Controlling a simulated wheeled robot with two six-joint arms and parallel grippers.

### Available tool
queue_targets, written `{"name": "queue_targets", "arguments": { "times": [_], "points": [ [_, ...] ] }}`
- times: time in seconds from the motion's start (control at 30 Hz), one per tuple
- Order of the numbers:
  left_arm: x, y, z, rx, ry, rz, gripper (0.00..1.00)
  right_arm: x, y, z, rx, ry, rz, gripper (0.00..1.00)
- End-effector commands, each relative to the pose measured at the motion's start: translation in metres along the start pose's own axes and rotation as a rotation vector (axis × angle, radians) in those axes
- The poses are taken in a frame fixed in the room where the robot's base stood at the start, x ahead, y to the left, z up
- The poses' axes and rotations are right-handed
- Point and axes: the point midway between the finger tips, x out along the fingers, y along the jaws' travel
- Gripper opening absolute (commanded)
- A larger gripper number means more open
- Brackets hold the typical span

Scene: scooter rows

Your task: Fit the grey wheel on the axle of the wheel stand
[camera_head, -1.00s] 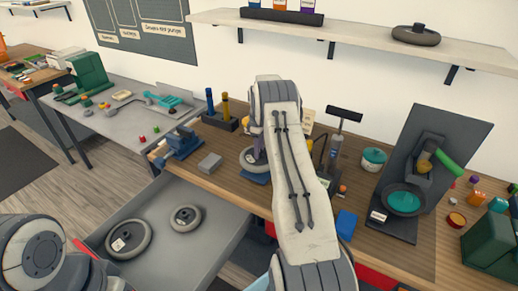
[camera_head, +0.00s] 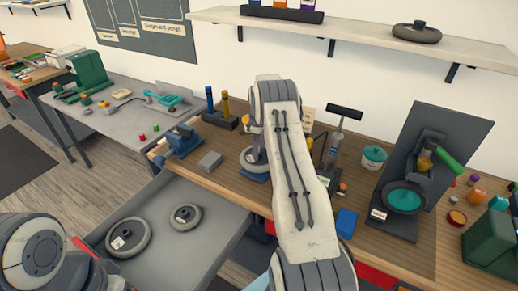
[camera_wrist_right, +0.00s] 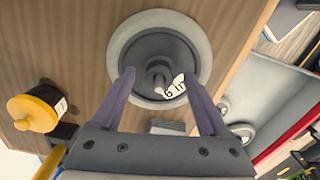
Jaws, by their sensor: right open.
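The grey wheel (camera_head: 247,163) lies flat at the wheel stand, whose blue base (camera_head: 254,178) shows below it on the wooden bench. In the right wrist view the wheel (camera_wrist_right: 118,45) has a pale tyre, a dark middle and a "6 in" label. A dark round post, seemingly the axle (camera_wrist_right: 157,72), stands up at its centre. My right gripper (camera_wrist_right: 159,76) is open, its two purple fingers apart on either side of the post, over the wheel. Whether they touch the wheel cannot be told. My right forearm hides part of the wheel in the head view. My left gripper is out of view.
Two more wheels (camera_head: 128,238) (camera_head: 186,217) lie in the open grey drawer (camera_head: 215,248). A grey block (camera_head: 209,162) and blue vise (camera_head: 182,142) stand left of the stand. A yellow-lidded pot (camera_wrist_right: 35,112) is near my right gripper. A press (camera_head: 405,190) stands right.

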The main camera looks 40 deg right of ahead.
Motion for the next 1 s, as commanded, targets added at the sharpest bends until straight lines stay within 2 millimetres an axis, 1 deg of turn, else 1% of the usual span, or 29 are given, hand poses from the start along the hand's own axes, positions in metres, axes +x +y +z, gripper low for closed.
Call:
{"name": "queue_targets", "arguments": {
  "times": [0.07, 0.17, 0.4, 0.5, 0.6, 0.73, 1.0],
  "points": [
    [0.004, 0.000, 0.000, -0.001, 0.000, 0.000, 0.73, -0.006, 0.001, -0.001, 0.000, 0.002, 0.004, 0.78],
    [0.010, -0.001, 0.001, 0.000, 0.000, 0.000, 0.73, -0.020, 0.002, -0.001, 0.000, 0.003, 0.006, 0.78],
    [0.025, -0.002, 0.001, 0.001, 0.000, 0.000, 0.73, -0.069, 0.002, -0.001, 0.000, 0.004, 0.008, 0.78],
    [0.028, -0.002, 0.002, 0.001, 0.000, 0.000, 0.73, -0.086, 0.002, -0.001, 0.000, 0.003, 0.006, 0.78],
    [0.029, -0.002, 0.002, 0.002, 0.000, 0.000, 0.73, -0.098, 0.002, -0.001, 0.000, 0.003, 0.006, 0.78],
    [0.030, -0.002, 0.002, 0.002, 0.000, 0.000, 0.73, -0.105, 0.001, 0.000, 0.000, 0.002, 0.004, 0.78],
    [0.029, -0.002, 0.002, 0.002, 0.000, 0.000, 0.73, -0.106, 0.001, 0.000, 0.000, 0.001, 0.003, 0.78]
  ]
}}
